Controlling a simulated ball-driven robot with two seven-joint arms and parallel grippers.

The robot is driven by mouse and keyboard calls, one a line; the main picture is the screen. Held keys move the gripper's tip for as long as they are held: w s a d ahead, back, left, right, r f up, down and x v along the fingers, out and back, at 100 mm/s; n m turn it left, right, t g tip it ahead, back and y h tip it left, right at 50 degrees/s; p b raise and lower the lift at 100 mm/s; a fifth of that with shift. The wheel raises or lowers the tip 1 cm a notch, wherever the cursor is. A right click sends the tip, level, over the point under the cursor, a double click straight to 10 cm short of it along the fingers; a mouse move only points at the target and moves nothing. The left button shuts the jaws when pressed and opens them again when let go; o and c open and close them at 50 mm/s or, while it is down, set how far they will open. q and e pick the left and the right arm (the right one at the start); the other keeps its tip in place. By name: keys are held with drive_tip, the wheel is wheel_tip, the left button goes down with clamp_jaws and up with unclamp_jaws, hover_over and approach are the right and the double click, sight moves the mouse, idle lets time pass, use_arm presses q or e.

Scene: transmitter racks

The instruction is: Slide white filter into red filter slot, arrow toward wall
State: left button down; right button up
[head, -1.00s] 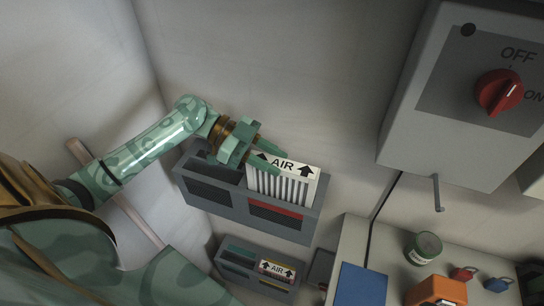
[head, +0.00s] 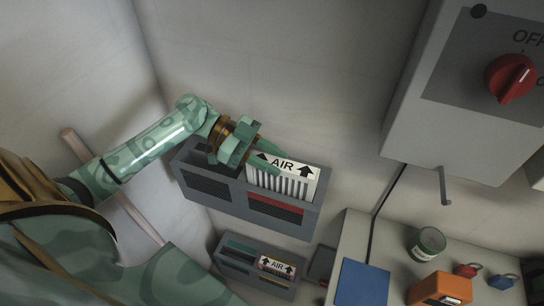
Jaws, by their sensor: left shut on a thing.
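The white filter (head: 285,183), with a pleated face and a label reading AIR between two black arrows, stands in the right-hand bay of the grey filter housing (head: 205,205) on the wall. Its arrows point up toward the wall side in the picture. A red strip (head: 275,205) marks the front of that bay, below the filter. My left gripper (head: 268,157) is shut on the filter's upper left edge. The filter's lower part is hidden inside the housing. The housing's left bay looks empty and dark. My right gripper is not in view.
A lower grey bin (head: 240,268) holds another AIR-labelled filter (head: 277,266). At right, a grey switch box (head: 420,130) with a red knob (head: 510,78) projects from the wall. A bench below carries a blue panel (head: 361,284), green can (head: 427,243), orange box (head: 440,289) and padlocks.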

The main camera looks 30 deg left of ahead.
use_arm(q)
drive_tip(key=shift+f+b, duration=0.3)
drive_tip(key=shift+f, duration=0.15)
drive_tip(key=c, duration=0.9)
unclamp_jaws()
